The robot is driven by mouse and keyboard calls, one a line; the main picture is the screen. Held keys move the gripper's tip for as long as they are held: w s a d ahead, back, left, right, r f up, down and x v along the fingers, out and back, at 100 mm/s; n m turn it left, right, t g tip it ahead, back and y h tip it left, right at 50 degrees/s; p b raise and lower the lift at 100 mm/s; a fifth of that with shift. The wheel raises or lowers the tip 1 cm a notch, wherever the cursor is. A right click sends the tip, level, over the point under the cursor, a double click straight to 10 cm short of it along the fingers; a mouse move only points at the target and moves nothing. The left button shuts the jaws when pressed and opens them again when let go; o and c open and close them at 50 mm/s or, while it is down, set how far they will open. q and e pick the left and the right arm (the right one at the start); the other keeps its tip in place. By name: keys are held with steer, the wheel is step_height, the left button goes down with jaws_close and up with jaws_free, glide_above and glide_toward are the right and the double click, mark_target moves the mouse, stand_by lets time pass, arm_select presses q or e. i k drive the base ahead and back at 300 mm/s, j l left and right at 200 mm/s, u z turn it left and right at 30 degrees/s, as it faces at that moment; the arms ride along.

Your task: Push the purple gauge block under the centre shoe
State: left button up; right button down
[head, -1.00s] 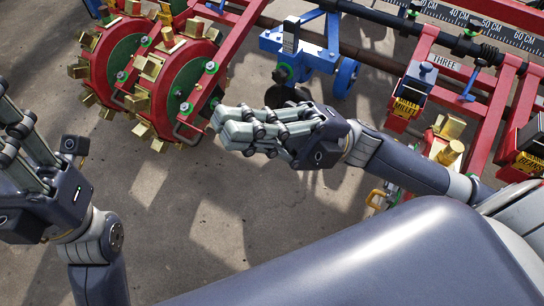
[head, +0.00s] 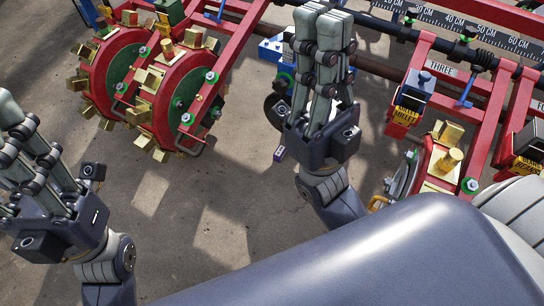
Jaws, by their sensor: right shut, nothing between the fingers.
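The purple gauge block (head: 279,154) is a small piece with a pale label, lying on the concrete just left of my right gripper's palm. My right gripper (head: 323,18) is shut and empty, its fingers together and pointing up the picture. It stands in front of the blue centre unit (head: 270,50), hiding most of it; the shoe itself cannot be made out. A dark round part (head: 276,110) of that unit shows beside the fingers, above the block. My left gripper (head: 12,115) is at the left edge, partly cut off, far from the block.
A red planter wheel with brass cups (head: 165,100) stands left of the centre unit. Bare concrete (head: 215,205) lies between my grippers.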

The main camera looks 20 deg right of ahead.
mark_target(280, 151)
steer(key=i+j+z, duration=0.25)
steer(key=i+j, duration=0.15)
steer(key=i+j+z, duration=0.25)
steer(key=i+j, duration=0.15)
steer(key=i+j+z, duration=0.25)
steer(key=j, duration=0.35)
steer(key=i, duration=0.05)
